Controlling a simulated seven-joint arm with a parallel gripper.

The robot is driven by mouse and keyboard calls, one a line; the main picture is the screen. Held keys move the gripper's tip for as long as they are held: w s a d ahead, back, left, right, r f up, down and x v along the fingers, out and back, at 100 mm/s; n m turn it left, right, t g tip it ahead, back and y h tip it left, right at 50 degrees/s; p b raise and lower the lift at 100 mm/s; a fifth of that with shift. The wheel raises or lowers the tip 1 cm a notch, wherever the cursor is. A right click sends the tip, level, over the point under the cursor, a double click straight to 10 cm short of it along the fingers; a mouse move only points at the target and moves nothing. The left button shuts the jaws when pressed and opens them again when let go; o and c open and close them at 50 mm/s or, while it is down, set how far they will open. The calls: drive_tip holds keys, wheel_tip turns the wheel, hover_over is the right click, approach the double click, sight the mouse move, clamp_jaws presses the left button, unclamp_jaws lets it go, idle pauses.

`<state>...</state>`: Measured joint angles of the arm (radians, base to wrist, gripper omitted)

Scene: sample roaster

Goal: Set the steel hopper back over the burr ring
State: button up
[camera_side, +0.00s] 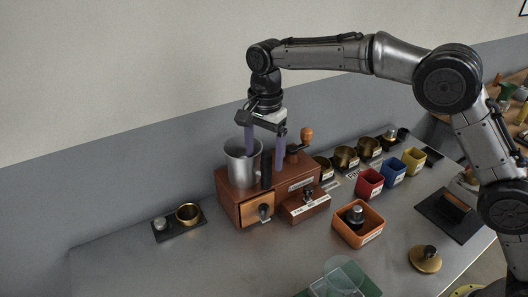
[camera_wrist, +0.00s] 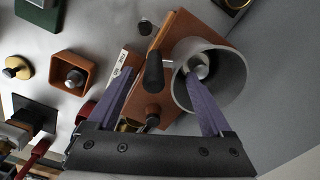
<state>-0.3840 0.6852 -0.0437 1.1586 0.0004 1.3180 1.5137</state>
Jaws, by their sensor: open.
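The steel hopper (camera_side: 240,172), a grey open-topped cup, stands upright at the left end of the wooden grinder (camera_side: 286,180). It also shows in the wrist view (camera_wrist: 236,82), with a rounded metal piece visible inside its mouth. I cannot make out the burr ring or whether the hopper is seated on it. A black upright grip (camera_side: 266,172) is close beside the hopper's wall. My gripper (camera_side: 264,154) is open and points down there. In the wrist view, its purple fingers (camera_wrist: 158,82) lie on either side of the black grip, one overlapping the hopper's mouth.
The crank with its wooden knob (camera_side: 306,135) rises right of the gripper. A black tray (camera_side: 180,228) with a brass cup lies left of the grinder. An orange bin (camera_side: 358,235) stands in front. Red (camera_side: 369,183), blue and yellow bins stand right. The front left table is clear.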

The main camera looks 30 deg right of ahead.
wheel_tip(320, 180, up, 14)
drive_tip(key=shift+s, duration=0.15)
idle(0.5)
drive_tip(key=shift+f, duration=0.1)
drive_tip(key=shift+d, duration=0.15)
